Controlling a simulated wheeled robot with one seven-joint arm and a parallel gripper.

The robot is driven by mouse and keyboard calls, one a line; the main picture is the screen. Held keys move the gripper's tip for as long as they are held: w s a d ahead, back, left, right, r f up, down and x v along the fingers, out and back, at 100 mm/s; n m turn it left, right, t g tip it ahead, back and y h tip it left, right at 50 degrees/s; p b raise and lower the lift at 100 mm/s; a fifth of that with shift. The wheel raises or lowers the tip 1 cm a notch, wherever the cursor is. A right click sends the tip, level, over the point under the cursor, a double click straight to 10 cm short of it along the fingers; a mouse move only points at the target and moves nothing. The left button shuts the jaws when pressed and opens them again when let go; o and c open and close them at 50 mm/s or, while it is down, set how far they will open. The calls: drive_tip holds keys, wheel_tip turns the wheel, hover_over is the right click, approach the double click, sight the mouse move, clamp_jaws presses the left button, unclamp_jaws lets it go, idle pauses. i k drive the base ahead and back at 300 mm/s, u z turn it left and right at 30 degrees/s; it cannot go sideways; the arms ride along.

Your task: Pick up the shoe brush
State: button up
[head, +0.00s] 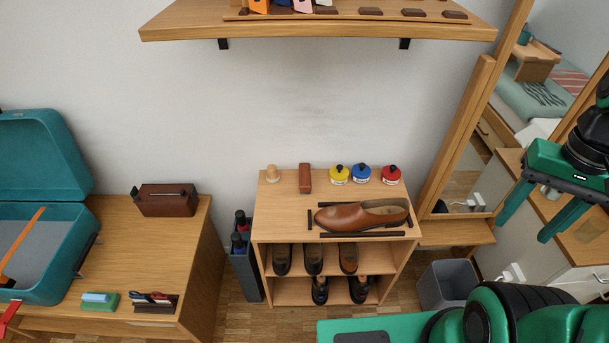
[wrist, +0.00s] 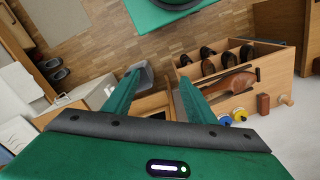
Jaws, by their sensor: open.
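A reddish-brown block, which looks like the shoe brush (head: 305,178), stands at the back of the shoe cabinet's top (head: 287,205). It is between a pale wooden knob-shaped piece (head: 271,174) and a yellow tin (head: 339,175). In the wrist view the brush (wrist: 263,104) is at the right, outside the space between the fingers. My gripper (head: 525,226) is at the right of the head view, well apart from the brush. Its green fingers also show in the wrist view (wrist: 157,88), spread apart with nothing between them.
A brown shoe (head: 362,216) lies between dark bars on the cabinet top. Blue (head: 361,174) and red (head: 391,175) tins stand behind it. A wall shelf (head: 320,28) hangs above. A mirror frame (head: 455,140) rises at the right, above a grey bin (head: 447,285).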

sight(306, 176)
drive_tip(key=z, duration=1.7)
drive_tip(key=i, duration=0.2)
drive_tip(key=u, duration=1.55)
drive_tip(key=i, duration=0.5)
drive_tip(key=z, duration=0.05)
